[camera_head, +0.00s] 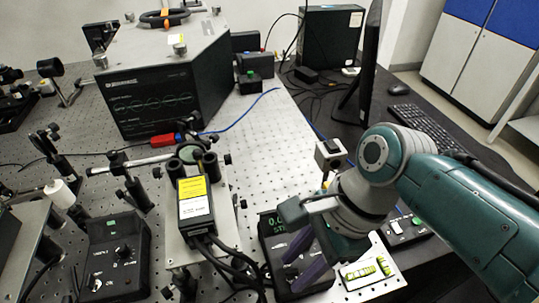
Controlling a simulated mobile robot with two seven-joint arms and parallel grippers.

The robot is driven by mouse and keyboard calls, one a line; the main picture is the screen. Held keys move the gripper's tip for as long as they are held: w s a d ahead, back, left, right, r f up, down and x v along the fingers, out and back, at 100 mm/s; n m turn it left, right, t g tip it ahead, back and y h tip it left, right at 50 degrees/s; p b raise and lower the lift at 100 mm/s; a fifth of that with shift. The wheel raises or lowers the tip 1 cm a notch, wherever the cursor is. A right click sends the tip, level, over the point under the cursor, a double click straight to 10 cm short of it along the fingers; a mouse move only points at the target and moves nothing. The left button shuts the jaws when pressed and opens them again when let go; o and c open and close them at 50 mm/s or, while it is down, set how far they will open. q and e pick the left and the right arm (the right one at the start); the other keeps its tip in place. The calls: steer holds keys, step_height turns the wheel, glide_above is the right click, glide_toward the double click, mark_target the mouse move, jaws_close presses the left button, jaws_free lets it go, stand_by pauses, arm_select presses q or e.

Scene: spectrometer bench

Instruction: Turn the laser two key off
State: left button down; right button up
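A black control box (274,234) with a green lit display stands at the lower middle, partly covered by my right gripper. Another black control box (118,262) with knobs and a small green patch stands at the lower left. The labels are too small to tell which box is laser two, and I cannot make out a key for certain. My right gripper (297,273) reaches in from the right, its purple fingers pointing down over the front of the display box. The fingers look apart, with nothing visible held between them. My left gripper is out of view.
A laser head with a yellow label (194,196) and thick black cables stands left of the gripper. A plate with yellow-green vials (366,270) and a small switch box (404,231) lie to the right. A large black instrument (160,92) stands behind. The perforated bench (275,135) is clear mid-right.

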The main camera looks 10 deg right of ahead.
steer(key=shift+c, duration=0.4)
jaws_close()
